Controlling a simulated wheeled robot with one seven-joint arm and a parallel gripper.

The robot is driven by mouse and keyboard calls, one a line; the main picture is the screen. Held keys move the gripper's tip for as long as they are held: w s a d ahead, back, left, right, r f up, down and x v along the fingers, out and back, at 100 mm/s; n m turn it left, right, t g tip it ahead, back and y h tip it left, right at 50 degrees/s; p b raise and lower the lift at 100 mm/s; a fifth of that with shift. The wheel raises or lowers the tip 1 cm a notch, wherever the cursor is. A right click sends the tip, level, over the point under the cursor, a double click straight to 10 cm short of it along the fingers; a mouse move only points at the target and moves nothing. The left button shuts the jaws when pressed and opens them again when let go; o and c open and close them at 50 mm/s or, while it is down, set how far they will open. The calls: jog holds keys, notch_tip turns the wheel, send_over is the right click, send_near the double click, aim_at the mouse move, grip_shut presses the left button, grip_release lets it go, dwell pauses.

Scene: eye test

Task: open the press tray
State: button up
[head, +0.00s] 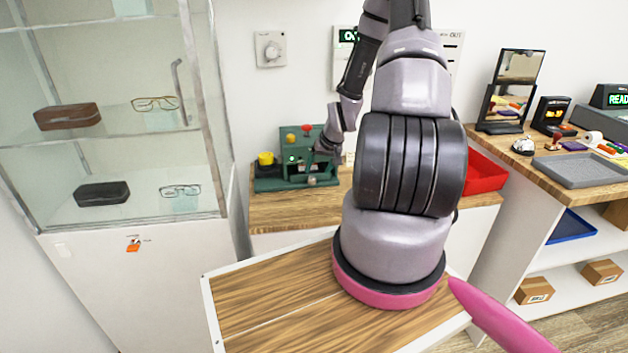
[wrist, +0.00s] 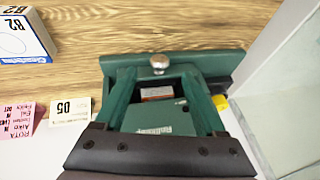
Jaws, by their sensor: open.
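The green press (head: 296,172) stands on the wooden counter below the wall dial. In the wrist view the press is seen from above, and a green front panel (wrist: 120,64) with a round silver knob (wrist: 159,64) lies across it. The knob also shows low on the press in the head view (head: 311,181). I see no clear gap at the panel, so the tray looks shut. My gripper (head: 324,150) is open, in front of the press's upper part and above the knob, apart from it. My forearm hides what lies right of the press.
A yellow part (wrist: 220,102) sits beside the press. A blue-white box (wrist: 24,36) and cards (wrist: 70,110) are on its other side. A glass cabinet (head: 110,110) stands left. A red tray (head: 485,172) is at right. The wood before the knob is clear.

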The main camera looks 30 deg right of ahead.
aim_at(313, 180)
jog(key=x, duration=0.6)
jog(key=shift+w+f, duration=0.1)
jog(key=shift+f, duration=0.05)
jog(key=shift+c, duration=0.4)
grip_shut()
dwell(0.9)
